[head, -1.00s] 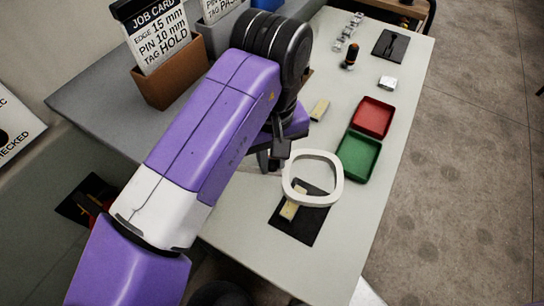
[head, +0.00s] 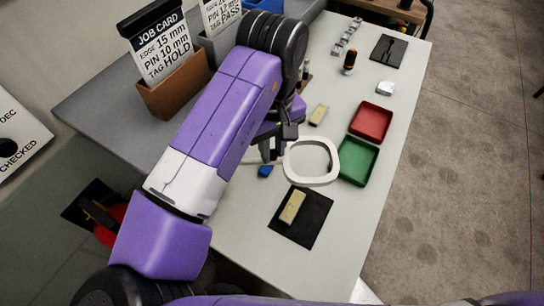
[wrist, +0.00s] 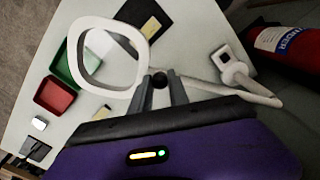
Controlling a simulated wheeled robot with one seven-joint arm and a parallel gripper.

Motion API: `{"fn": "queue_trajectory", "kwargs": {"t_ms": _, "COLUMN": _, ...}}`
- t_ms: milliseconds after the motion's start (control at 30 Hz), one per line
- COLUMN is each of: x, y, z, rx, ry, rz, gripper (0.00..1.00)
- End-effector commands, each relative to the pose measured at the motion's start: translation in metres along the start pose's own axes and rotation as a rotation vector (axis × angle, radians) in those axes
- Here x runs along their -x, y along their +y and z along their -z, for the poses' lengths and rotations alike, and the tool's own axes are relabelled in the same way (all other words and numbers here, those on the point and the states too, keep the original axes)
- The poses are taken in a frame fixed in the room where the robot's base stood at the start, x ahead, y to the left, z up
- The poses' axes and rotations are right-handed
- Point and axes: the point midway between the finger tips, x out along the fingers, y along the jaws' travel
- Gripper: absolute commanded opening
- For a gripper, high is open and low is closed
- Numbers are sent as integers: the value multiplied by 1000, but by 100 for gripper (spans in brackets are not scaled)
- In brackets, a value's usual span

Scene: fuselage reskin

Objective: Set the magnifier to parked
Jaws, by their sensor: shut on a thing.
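The magnifier (head: 338,162) is a white rounded-square ring on a white arm. In the head view it hangs over the bench just left of the green tray, clear of the black mat. In the wrist view the ring (wrist: 81,70) is at upper left, and its arm (wrist: 245,93) runs right to a white pivot mount (wrist: 229,64). My gripper (head: 276,150) is at the ring's left side. In the wrist view its two dark fingers (wrist: 161,82) are closed on a dark round knob beside the ring. The fingers partly hide the knob.
A black mat (head: 318,225) with a tan block (head: 292,207) lies at the front. Green (head: 358,160) and red (head: 370,121) trays stand to the right. A small blue item (head: 265,171) lies near my gripper. A red extinguisher (wrist: 290,48) shows beside the mount.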

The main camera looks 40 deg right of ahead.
Motion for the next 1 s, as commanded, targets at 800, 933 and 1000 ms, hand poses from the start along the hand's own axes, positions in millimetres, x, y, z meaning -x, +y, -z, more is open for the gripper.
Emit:
{"fn": "queue_trajectory", "kwargs": {"t_ms": 800, "x": 0, "y": 13, "z": 28, "rx": 123, "ry": 0, "rz": 2, "gripper": 43}}
{"fn": "queue_trajectory", "kwargs": {"t_ms": 933, "x": 0, "y": 13, "z": 28, "rx": 123, "ry": -1, "rz": 2, "gripper": 43}}
{"fn": "queue_trajectory", "kwargs": {"t_ms": 1000, "x": 0, "y": 13, "z": 28, "rx": 122, "ry": -1, "rz": 2, "gripper": 43}}
